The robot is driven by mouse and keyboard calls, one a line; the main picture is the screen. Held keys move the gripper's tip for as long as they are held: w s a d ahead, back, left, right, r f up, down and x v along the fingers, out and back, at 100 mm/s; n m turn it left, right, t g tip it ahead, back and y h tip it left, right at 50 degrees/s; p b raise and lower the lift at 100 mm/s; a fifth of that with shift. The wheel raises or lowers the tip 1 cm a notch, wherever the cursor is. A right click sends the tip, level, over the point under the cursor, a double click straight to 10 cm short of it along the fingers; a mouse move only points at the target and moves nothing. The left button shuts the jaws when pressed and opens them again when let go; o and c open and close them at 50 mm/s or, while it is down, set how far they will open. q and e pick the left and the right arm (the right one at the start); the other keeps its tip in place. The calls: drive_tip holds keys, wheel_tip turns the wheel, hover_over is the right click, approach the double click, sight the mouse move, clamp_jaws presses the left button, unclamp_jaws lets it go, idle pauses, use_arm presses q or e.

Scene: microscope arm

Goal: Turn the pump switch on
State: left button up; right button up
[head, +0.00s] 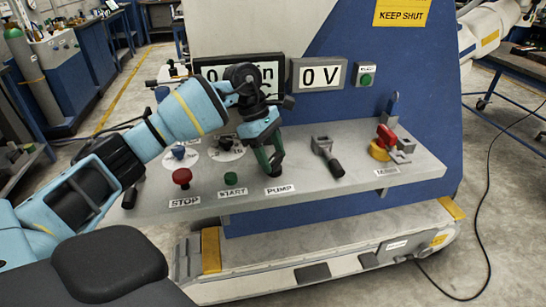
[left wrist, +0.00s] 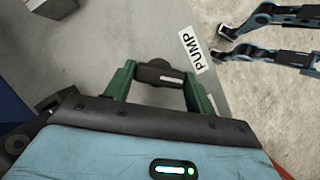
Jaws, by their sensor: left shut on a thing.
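The pump switch is a dark lever, mostly hidden by my gripper in the head view, above the PUMP label (head: 280,190). In the left wrist view the dark switch (left wrist: 160,76) with a pale mark lies between the green fingers, beside the PUMP label (left wrist: 196,50). My left gripper (head: 270,166) points down at the panel, with its green fingers closed around the switch. I cannot tell exactly how far the lever is turned. My right gripper is not in view.
The grey panel (head: 345,193) also bears a red STOP button (head: 182,177), a green START button (head: 231,178), a grey clamp with a black handle (head: 330,158) and a red-and-yellow switch (head: 383,145). A display (head: 319,75) reads 0 V.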

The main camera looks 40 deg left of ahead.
use_arm(q)
drive_tip(key=m, duration=0.2)
drive_tip(key=m+g+b, duration=0.1)
drive_tip(key=shift+w+f+m+g, duration=0.1)
drive_tip(key=shift+w+m+g, duration=0.05)
drive_tip(key=shift+m+g, duration=0.2)
drive_tip(key=m+g+b, duration=0.1)
drive_tip(key=m, duration=0.1)
drive_tip(key=shift+m, duration=0.35)
drive_tip(key=shift+w+m+g+y+b, duration=0.1)
drive_tip(key=shift+m+g+y+b, duration=0.45)
drive_tip(key=shift+m, duration=1.15)
drive_tip(key=o, duration=1)
